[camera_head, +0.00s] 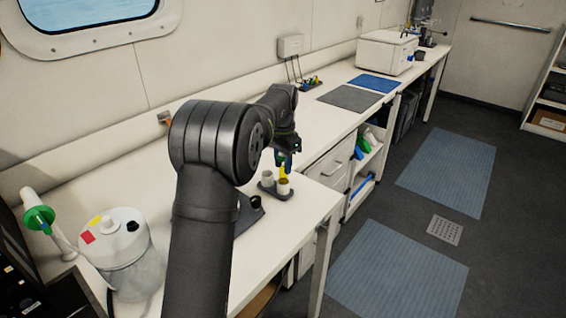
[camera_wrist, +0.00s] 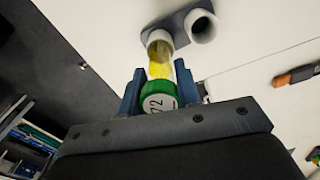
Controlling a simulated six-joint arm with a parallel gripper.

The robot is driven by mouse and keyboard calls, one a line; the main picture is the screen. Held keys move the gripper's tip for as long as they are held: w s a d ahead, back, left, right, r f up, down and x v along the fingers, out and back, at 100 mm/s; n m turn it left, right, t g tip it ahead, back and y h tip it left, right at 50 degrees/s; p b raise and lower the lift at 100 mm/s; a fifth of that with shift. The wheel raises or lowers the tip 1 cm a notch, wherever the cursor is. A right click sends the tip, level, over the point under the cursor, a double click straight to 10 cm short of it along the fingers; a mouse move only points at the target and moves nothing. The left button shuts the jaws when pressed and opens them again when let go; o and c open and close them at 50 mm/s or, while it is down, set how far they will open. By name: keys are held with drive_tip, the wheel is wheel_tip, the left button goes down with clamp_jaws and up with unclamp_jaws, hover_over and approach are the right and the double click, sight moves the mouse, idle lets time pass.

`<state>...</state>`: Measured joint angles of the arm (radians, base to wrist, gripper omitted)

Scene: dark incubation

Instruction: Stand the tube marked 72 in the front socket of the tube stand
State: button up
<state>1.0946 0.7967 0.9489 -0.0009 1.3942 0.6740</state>
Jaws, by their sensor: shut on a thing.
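The tube marked 72 (camera_wrist: 160,72) has a green cap and yellow contents. My gripper (camera_wrist: 158,88) is shut on it near the cap, one finger on each side. In the head view my gripper (camera_head: 285,160) is above the grey tube stand (camera_head: 268,187), with the yellow tube (camera_head: 282,171) hanging below it. The stand has two white sockets. The tube's lower end is at the mouth of the nearer right socket (camera_head: 284,188); I cannot tell whether it is inside. The other socket (camera_head: 267,178) looks empty, and it shows in the wrist view (camera_wrist: 201,26).
A dark piece with a black round part (camera_head: 256,203) lies on the bench left of the stand. A white-topped container (camera_head: 122,240) stands at the near left. Grey (camera_head: 349,97) and blue (camera_head: 375,83) mats lie farther along. The bench edge is close to the stand's right.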

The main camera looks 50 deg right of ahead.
drive_tip(key=shift+f, duration=0.25)
drive_tip(key=shift+f, duration=0.45)
drive_tip(key=shift+f, duration=0.55)
idle(0.4)
drive_tip(key=o, duration=1)
drive_tip(key=shift+c, duration=0.4)
drive_tip(key=shift+r, duration=0.1)
